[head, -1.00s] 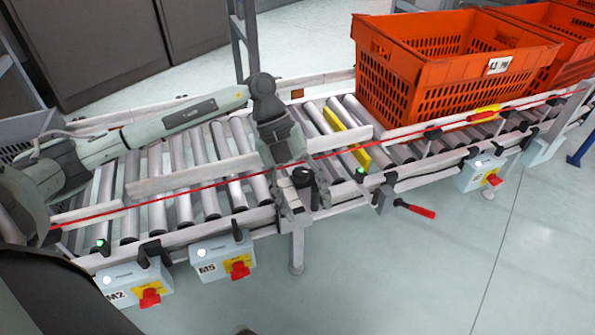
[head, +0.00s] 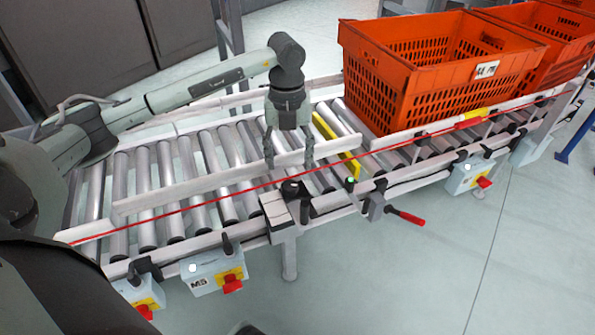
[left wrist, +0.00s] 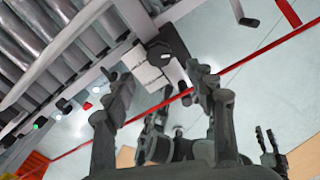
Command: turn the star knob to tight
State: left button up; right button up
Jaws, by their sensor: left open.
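The star knob (head: 291,188) is a small black knob on a pale block at the near edge of the roller conveyor. It also shows in the left wrist view (left wrist: 166,47). My left gripper (head: 289,162) points down with its fingers apart and empty, just behind and above the knob in the head view. In the left wrist view the two fingers (left wrist: 153,72) are spread, with the knob beyond their tips; neither touches it. Dark finger-like parts, perhaps my right gripper (left wrist: 268,142), show at lower right there; its jaw state is unclear.
Orange totes (head: 440,90) stand on the conveyor's right part. A yellow bar (head: 338,145) crosses the rollers. A red-handled lever (head: 405,216) sticks out in front. Control boxes (head: 215,268) with red switches hang along the near rail. A red cord (head: 200,202) runs along it.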

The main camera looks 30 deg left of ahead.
aim_at(290, 184)
pick_arm(q)
jog(key=shift+w+a+f, duration=0.1)
jog(key=shift+w+f, duration=0.1)
jog(key=shift+f, duration=0.1)
jog(key=f, duration=0.7)
jog(key=shift+s, duration=0.2)
jog(key=c, duration=1.1)
